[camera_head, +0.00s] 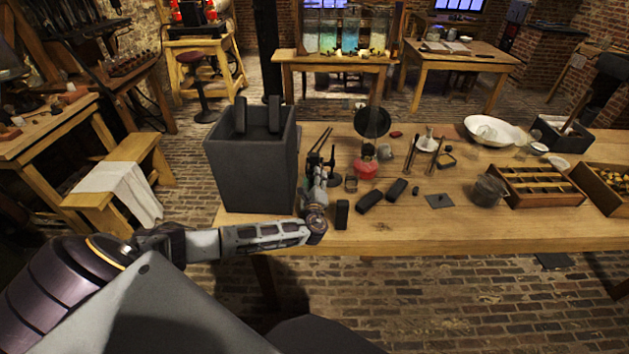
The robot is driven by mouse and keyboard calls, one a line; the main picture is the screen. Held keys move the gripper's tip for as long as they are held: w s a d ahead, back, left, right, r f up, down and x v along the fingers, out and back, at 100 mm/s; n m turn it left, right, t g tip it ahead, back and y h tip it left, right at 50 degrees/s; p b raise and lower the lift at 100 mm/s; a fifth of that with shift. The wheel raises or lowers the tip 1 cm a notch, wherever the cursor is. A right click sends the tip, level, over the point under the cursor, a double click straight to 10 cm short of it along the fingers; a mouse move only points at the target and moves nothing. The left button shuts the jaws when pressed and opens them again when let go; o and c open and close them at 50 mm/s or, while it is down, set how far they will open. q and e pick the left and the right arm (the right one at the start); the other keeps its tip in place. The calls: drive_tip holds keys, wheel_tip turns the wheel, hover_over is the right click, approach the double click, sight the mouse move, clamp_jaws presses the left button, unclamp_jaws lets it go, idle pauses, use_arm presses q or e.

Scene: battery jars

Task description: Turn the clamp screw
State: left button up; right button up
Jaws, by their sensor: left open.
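My left gripper (323,147) reaches in low from the left and points away over the table, just right of the dark square jar. Its fingers are open, and I see nothing held between them. The dark grey jar (250,170) stands upright near the table's left end, with two dark plates (257,117) rising from its top. I cannot make out the clamp screw; it is too small to tell or hidden by the gripper. A small frame-like metal piece (351,184) lies just right of the gripper. My right gripper is out of view.
Dark blocks (369,200) lie on the wooden table (440,238) near the gripper. A red-based lamp (366,167) with a round dark disc stands behind. A white bowl (514,130) and wooden trays (534,202) are at the right. The table's front middle is clear.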

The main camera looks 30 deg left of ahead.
use_arm(q)
drive_tip(key=shift+c, duration=0.3)
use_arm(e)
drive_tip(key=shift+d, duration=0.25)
use_arm(q)
drive_tip(key=shift+c, duration=1.2)
drive_tip(key=c, duration=0.7)
drive_tip(key=shift+f, duration=0.1)
drive_tip(key=shift+n+b, duration=1.25)
drive_tip(key=shift+n, duration=0.15)
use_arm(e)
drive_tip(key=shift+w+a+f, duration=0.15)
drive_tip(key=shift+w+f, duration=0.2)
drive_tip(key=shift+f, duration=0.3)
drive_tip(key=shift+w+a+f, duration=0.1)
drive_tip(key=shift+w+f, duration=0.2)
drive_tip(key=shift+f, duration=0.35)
